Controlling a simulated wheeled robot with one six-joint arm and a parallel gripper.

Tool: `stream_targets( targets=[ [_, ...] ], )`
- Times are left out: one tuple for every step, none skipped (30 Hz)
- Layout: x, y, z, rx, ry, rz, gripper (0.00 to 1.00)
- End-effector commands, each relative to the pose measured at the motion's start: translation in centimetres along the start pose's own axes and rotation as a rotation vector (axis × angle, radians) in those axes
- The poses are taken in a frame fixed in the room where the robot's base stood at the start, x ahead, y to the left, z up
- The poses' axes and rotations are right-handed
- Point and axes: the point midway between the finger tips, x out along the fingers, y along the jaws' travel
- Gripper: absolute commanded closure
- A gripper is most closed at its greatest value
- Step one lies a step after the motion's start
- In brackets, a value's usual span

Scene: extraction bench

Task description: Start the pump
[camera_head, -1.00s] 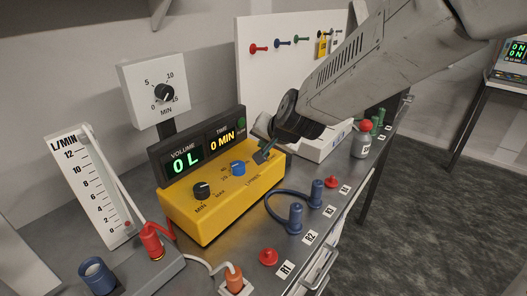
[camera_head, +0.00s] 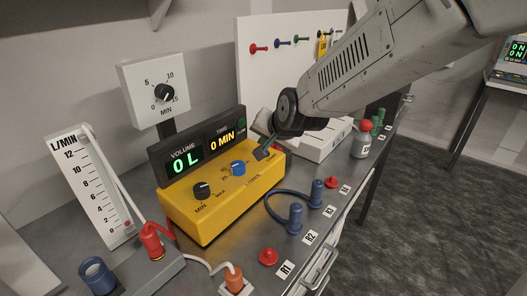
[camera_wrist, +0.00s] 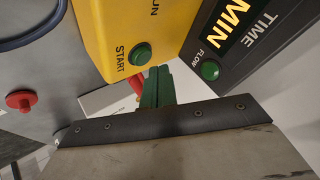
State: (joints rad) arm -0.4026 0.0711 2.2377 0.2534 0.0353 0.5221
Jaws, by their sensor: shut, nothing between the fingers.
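The yellow pump (camera_head: 222,205) stands on the bench with a black knob (camera_head: 202,190) and a blue knob (camera_head: 238,168) on top. The dark display (camera_head: 185,163) behind it reads 0 L and 0 MIN. In the wrist view, the green START button (camera_wrist: 140,54) is on the pump's yellow face (camera_wrist: 108,35). My gripper's green fingers (camera_wrist: 157,84) are shut and empty, with their tips close to the button; I cannot tell whether they touch it. In the head view, my gripper (camera_head: 263,152) is at the pump's far right end, and the button is hidden.
A green FLOW lamp (camera_wrist: 210,69) is on the display. Blue plugs (camera_head: 295,217) joined by a hose, and red plugs (camera_head: 269,257), stand along the bench front. A flow meter (camera_head: 92,190) and a timer dial (camera_head: 163,92) are at left.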

Motion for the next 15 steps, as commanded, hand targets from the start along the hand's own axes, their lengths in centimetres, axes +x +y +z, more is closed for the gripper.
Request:
stream_targets(
  targets=[
    [-0.2, -0.2, -0.2, -0.001, 0.001, -0.002, 1.0],
    [-0.4, -0.4, -0.3, -0.001, 0.001, -0.003, 1.0],
    [-0.7, -0.6, -0.5, 0.0, 0.001, -0.004, 1.0],
    [-0.9, -0.7, -0.7, -0.002, 0.001, -0.004, 1.0],
    [-1.1, -0.9, -0.8, -0.002, 0.001, -0.004, 1.0],
    [-1.4, -1.1, -1.0, -0.002, 0.002, -0.003, 1.0],
    [-1.6, -1.2, -1.2, 0.0, 0.003, -0.003, 1.0],
    [-1.8, -1.3, -1.4, -0.001, 0.004, -0.002, 1.0],
    [-2.1, -1.6, -1.6, 0.0, 0.002, -0.002, 1.0],
    [-2.3, -1.7, -1.7, 0.0, 0.003, -0.002, 1.0],
    [-2.5, -1.9, -1.9, 0.0, 0.003, -0.002, 1.0],
    [-2.8, -2.0, -2.1, -0.001, 0.003, -0.002, 1.0],
    [-2.9, -2.1, -2.2, -0.001, 0.002, -0.001, 1.0],
    [-3.1, -2.2, -2.2, 0.0, 0.002, -0.001, 1.0],
    [-3.2, -2.3, -2.4, 0.0, 0.002, -0.001, 1.0]
  ],
)
